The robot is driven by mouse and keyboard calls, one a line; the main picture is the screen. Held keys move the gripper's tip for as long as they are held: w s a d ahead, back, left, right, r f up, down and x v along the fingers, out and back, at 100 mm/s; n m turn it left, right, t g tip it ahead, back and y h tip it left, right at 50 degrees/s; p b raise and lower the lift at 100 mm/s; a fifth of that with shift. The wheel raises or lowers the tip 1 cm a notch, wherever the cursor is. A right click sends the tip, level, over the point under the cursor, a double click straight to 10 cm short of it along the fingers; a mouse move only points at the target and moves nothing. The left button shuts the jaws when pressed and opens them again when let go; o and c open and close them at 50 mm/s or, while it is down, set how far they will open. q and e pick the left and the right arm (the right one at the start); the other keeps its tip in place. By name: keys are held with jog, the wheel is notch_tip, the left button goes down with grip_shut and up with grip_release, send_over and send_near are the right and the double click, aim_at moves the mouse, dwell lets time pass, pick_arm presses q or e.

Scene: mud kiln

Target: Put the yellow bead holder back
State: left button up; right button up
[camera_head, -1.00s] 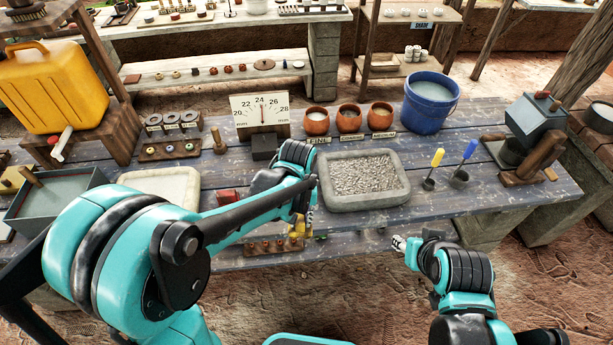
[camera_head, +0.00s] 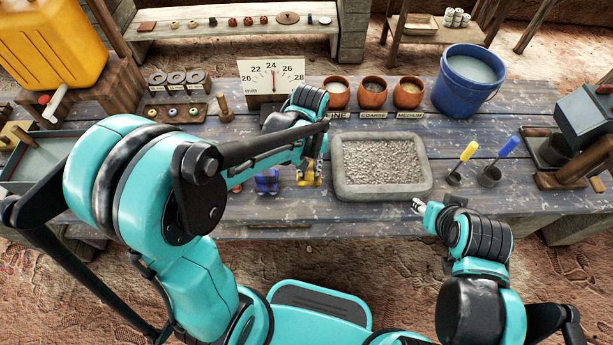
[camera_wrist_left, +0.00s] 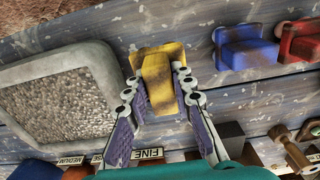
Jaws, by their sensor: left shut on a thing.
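The yellow bead holder (camera_head: 311,181) is between the fingers of my left gripper (camera_head: 309,172), near the front of the blue table. In the left wrist view, the fingers of my left gripper (camera_wrist_left: 157,84) are on both sides of the yellow bead holder (camera_wrist_left: 158,66). Whether the holder touches the tabletop is hard to tell. A blue holder (camera_head: 267,181) sits to its left, and a red holder (camera_head: 235,187) beyond that is mostly hidden by my left arm. My right gripper (camera_head: 418,205) is at the table's front edge, away from the holders; its fingers are too small to read.
A stone tray of gravel (camera_head: 380,165) is just right of my left gripper. A dial gauge (camera_head: 273,76) and three clay pots stand behind. Yellow and blue brushes (camera_head: 507,147) stand in dark cups to the right. Bare table shows along the front edge.

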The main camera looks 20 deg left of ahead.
pick_arm(q)
jog(key=shift+w+a+f, duration=0.15)
jog(key=shift+a+f, duration=0.25)
jog(key=shift+a, duration=0.05)
jog(key=shift+f+b, duration=1)
jog(key=shift+f, duration=0.85)
jog(key=shift+f, duration=0.25)
jog(key=o, duration=1)
jog(key=shift+r, duration=0.1)
jog(key=shift+r, duration=0.1)
